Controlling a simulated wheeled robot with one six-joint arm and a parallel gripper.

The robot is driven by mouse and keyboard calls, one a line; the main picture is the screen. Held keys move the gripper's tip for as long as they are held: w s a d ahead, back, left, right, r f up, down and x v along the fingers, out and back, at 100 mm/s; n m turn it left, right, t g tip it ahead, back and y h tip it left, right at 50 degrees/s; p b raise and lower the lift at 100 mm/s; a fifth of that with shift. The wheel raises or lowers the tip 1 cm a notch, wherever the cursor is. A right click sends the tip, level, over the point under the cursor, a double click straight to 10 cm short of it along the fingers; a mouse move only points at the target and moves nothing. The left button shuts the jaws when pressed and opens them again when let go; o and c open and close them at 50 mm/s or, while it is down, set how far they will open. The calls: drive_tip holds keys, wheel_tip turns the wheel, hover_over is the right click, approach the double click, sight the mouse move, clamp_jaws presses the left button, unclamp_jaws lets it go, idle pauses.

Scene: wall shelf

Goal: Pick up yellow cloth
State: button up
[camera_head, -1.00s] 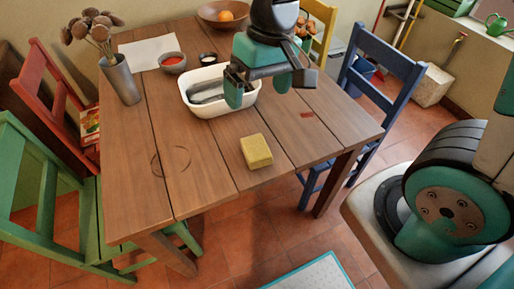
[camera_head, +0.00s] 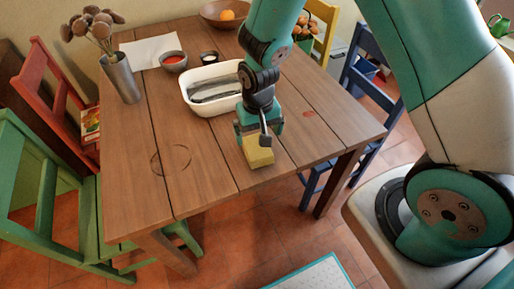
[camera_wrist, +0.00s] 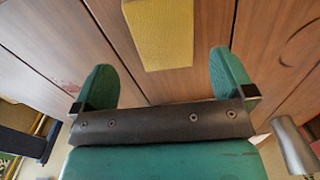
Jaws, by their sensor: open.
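The yellow cloth (camera_head: 258,154) is a small folded block lying on the wooden table near its front edge. My gripper (camera_head: 258,138) is above it and points down, covering its back part in the head view. In the wrist view the cloth (camera_wrist: 160,32) lies on the planks beyond the fingertips, roughly centred between them and cut off by the top edge. My gripper (camera_wrist: 165,75) is open there, with its two green fingers wide apart and nothing between them. I cannot tell how high the fingertips are over the cloth.
A white dish (camera_head: 208,102) with a fish stands just behind my gripper on the table (camera_head: 200,150). Two small bowls, a sheet of paper (camera_head: 146,52) and a metal vase (camera_head: 121,80) are farther back. The table's front left is clear.

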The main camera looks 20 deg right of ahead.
sight(257, 145)
drive_tip(key=f, duration=0.5)
drive_tip(key=shift+a+f+p, duration=0.2)
drive_tip(key=shift+f+p, duration=0.1)
drive_tip(key=shift+p, duration=0.05)
drive_tip(key=shift+s, duration=0.1)
drive_tip(key=c, duration=0.9)
drive_tip(key=shift+r, duration=0.1)
wheel_tip(257, 145, up, 20)
drive_tip(key=shift+f, duration=0.1)
drive_tip(key=shift+o, duration=0.3)
